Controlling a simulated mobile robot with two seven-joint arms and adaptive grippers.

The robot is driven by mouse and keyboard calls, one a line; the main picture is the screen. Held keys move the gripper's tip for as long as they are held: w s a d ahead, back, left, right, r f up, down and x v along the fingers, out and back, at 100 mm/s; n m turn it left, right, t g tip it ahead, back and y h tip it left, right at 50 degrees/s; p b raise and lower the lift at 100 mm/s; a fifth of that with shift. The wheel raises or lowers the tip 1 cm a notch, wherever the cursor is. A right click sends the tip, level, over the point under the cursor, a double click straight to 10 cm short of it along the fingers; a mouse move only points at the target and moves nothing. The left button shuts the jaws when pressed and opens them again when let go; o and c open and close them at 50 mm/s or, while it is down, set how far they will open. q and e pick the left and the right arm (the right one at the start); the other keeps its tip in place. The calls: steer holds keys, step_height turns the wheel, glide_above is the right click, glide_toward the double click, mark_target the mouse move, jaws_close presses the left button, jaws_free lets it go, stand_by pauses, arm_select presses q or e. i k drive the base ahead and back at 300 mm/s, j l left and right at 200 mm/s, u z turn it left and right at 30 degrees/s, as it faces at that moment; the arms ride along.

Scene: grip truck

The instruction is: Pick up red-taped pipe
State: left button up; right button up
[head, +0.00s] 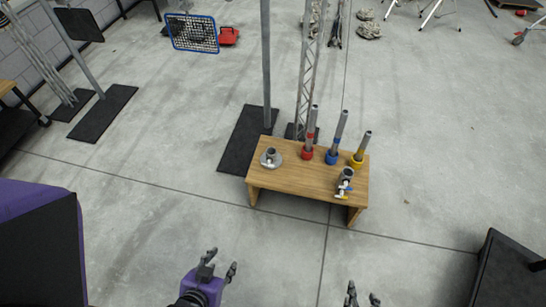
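The red-taped pipe (312,124) is a grey tube standing upright in a red base (307,152) on a low wooden table (285,186). A blue-taped pipe (340,128) and a yellow-taped pipe (363,145) stand to its right in matching coloured bases. My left gripper (222,260) is at the bottom of the head view, with fingers apart and nothing between them. My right gripper (362,290) is at the bottom edge, also with fingers apart and empty. Both are nearer to me than the table and well clear of the pipes.
A round grey flange (271,158) sits on the table's left end, and a grey clamp (345,182) at its front right. A metal stand pole (266,65) and a truss (307,75) rise behind. A dark cart (510,270) is at right. Floor before the table is clear.

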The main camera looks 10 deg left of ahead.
mark_target(315, 108)
steer(key=i+l+u, duration=0.1)
steer(key=l, duration=0.25)
steer(key=i+l+u, duration=0.1)
steer(key=i+l, duration=0.15)
steer(key=i+l+u, duration=0.15)
steer(key=l, duration=0.3)
steer(key=i+l+u, duration=0.1)
steer(key=l, duration=0.3)
steer(key=i+l+u, duration=0.1)
steer(key=l, duration=0.3)
steer(key=i+l+u, duration=0.1)
steer(key=i+l, duration=0.15)
steer(key=l, duration=0.15)
